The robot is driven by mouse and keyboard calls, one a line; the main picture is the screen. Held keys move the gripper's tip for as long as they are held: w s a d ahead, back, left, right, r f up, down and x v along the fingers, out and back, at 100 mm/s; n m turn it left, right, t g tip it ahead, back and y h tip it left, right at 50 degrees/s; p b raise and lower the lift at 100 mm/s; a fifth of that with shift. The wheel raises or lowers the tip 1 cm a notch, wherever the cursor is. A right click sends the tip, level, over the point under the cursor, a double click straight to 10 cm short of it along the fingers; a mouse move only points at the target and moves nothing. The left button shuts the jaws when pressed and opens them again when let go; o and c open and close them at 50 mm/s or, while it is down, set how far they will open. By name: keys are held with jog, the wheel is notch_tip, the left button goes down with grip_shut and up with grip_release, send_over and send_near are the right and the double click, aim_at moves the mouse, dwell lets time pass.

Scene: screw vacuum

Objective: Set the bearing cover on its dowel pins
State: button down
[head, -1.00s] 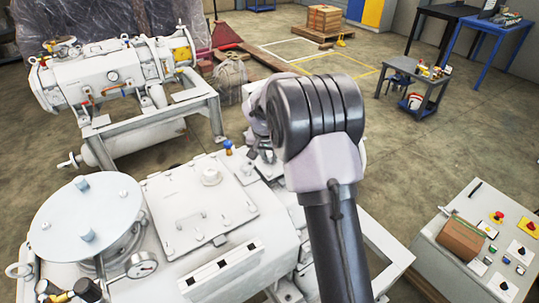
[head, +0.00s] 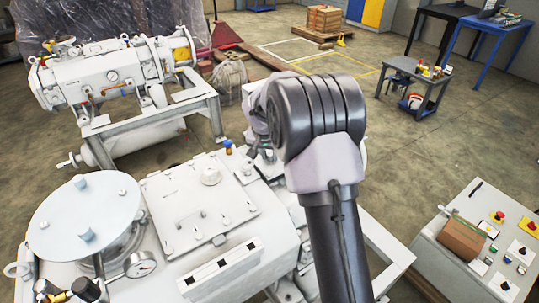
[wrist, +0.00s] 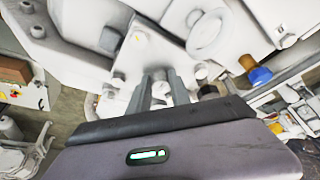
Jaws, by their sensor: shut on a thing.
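My gripper (wrist: 161,88) shows in the wrist view, with its two grey fingers close together on a small pale part. I take this part to be the grip piece of the bearing cover (wrist: 160,91). The rest of the cover is hard to tell from the white machine around it. The fingers are close against the white machine (wrist: 85,60). I cannot tell whether the cover touches its seat, and I cannot make out the dowel pins.
The white machine (head: 270,215) fills the front of the head view, with a round lid (head: 84,210) and a gauge (head: 140,265). A blue-capped fitting (wrist: 260,75) stands right of my fingers in the wrist view. A control desk (head: 455,270) is at the right.

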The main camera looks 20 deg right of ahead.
jog(key=shift+f+b, duration=0.85)
jog(key=shift+b, duration=0.05)
dwell(0.6)
jog(key=c, duration=1.1)
grip_release()
jog(key=p+v, duration=0.6)
jog(key=v, duration=1.1)
jog(key=shift+r, duration=0.2)
jog(key=s+a+r+y, duration=0.1)
jog(key=s+a+r, duration=0.15)
jog(key=s, duration=0.25)
jog(key=s+a+r, duration=0.2)
jog(key=s+r, duration=0.2)
jog(key=s, duration=0.2)
jog(key=s+a+n+t+y, duration=0.1)
jog(key=s+a, duration=0.3)
jog(key=s, duration=0.6)
jog(key=s+a+n+t+y, duration=0.1)
jog(key=s+a, duration=0.3)
jog(key=s, duration=0.6)
jog(key=shift+s+y, duration=0.2)
jog(key=shift+y, duration=0.6)
